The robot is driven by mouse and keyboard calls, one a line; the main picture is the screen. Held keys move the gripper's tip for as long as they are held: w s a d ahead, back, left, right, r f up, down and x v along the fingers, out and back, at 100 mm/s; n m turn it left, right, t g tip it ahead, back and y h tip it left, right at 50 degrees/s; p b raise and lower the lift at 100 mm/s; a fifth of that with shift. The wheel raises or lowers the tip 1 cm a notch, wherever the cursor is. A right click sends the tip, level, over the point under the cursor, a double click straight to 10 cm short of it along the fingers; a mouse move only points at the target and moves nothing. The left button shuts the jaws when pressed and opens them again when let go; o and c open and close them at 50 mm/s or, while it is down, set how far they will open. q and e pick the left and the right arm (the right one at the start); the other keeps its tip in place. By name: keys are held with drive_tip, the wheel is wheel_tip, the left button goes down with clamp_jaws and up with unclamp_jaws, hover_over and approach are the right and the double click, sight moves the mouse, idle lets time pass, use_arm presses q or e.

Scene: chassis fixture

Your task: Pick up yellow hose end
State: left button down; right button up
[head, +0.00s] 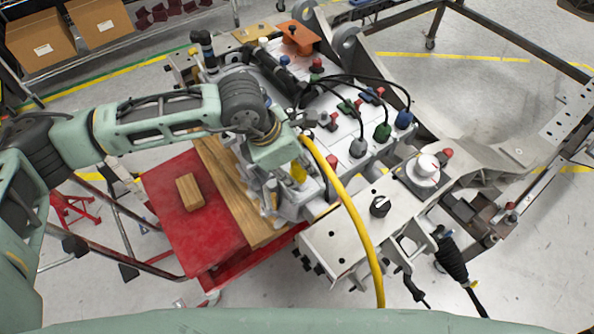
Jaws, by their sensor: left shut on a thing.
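My left gripper (288,200) points down over the near left part of the fixture, beside the wooden board. It is shut on the yellow hose end (298,172), which shows as a short yellow piece at the fingers. The yellow hose (350,203) arches from beside my left wrist down to the lower edge of the picture. The fingers and wrist partly hide the grip and the fixture under it. My right gripper is not in view.
The metal chassis fixture (325,240) carries several connectors, black cables and a white knob (428,165). A red cart (205,232) with a wooden block (189,192) stands left of it. A black handle (451,258) with a cable is at lower right.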

use_arm(q)
drive_tip(key=r, duration=0.1)
drive_tip(key=s+r+b, duration=0.1)
drive_tip(key=shift+d+r, duration=0.2)
drive_tip(key=shift+r, duration=0.1)
drive_tip(key=s+d+r+b, duration=0.3)
drive_tip(key=s+r, duration=0.3)
drive_tip(key=s, duration=0.4)
drive_tip(key=shift+r+b, duration=0.3)
drive_tip(key=shift+b, duration=0.1)
drive_tip(key=shift+s, duration=0.1)
